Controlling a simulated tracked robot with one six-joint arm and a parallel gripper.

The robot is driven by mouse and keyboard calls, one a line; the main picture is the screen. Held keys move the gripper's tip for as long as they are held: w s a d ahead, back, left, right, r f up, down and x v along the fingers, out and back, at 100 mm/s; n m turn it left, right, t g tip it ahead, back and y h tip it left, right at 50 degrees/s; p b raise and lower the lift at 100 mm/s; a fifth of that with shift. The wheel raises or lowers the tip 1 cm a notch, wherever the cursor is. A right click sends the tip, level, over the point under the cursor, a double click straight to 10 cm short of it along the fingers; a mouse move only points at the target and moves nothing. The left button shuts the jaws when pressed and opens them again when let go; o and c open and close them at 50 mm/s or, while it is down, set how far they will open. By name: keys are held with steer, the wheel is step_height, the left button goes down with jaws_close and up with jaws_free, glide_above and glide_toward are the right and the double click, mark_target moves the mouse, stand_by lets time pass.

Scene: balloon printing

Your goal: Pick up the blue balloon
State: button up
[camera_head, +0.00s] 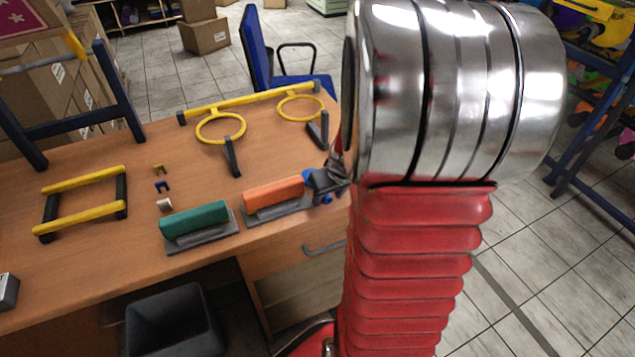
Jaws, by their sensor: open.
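My gripper (326,182) is small in view at the right end of the wooden table, beside the orange-handled block, and partly hidden by my arm. Its jaws are open. Small blue patches show at my gripper; I cannot tell whether they are part of it or a balloon behind it. No blue balloon can be made out clearly elsewhere.
A green-handled block (195,222) and an orange-handled block (273,194) lie near the table's (60,278) front edge. A yellow frame with two rings (221,128) stands behind them. A low yellow-barred frame (82,200) is at left. A dark bin (172,325) stands below.

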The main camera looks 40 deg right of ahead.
steer(key=shift+c, duration=0.4)
steer(key=c, duration=0.8)
step_height(320, 180, up, 10)
stand_by(0.8)
